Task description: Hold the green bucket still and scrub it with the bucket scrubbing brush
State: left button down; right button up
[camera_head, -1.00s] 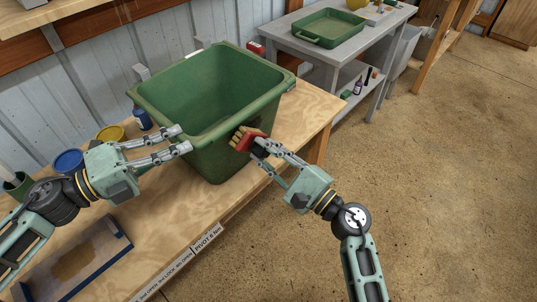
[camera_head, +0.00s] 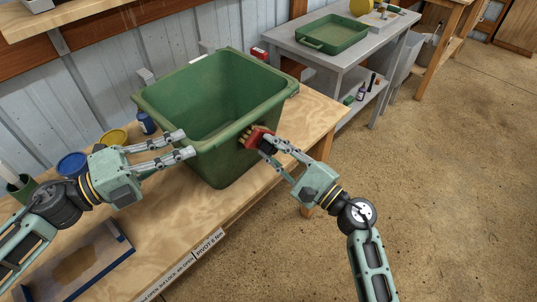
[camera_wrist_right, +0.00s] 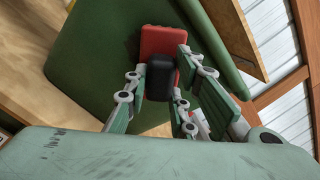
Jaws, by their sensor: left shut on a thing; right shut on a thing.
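The green bucket (camera_head: 225,165) is a large open tub standing upright on the wooden workbench; its side also fills much of the right wrist view (camera_wrist_right: 95,60). My left gripper (camera_head: 188,143) is shut on the bucket's left side near the rim. My right gripper (camera_head: 268,148) is shut on the scrubbing brush (camera_head: 259,136), which has a red back and tan bristles. The bristles face the bucket's front right side and appear to be against it. In the right wrist view the red brush back (camera_wrist_right: 160,42) shows between the fingers; its bristles are hidden there.
Blue (camera_head: 72,163) and yellow (camera_head: 114,138) pots and a blue bottle (camera_head: 146,122) stand left of the bucket. A blue-edged tray (camera_head: 85,265) lies at the bench front. A grey table (camera_head: 350,60) with a green tray (camera_head: 333,33) stands behind right.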

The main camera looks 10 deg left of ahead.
jog(key=shift+w+d, duration=0.25)
jog(key=shift+w, duration=0.1)
jog(key=shift+a, duration=0.1)
jog(key=shift+s+a, duration=1.2)
jog(key=shift+s, duration=0.25)
send_near(254, 148)
jog(key=shift+w+d+f, duration=0.1)
jog(key=shift+d+f, duration=0.1)
jog(key=shift+d, duration=0.05)
jog(key=shift+w+a, duration=0.1)
jog(key=shift+a, duration=0.05)
jog(key=shift+x, duration=2)
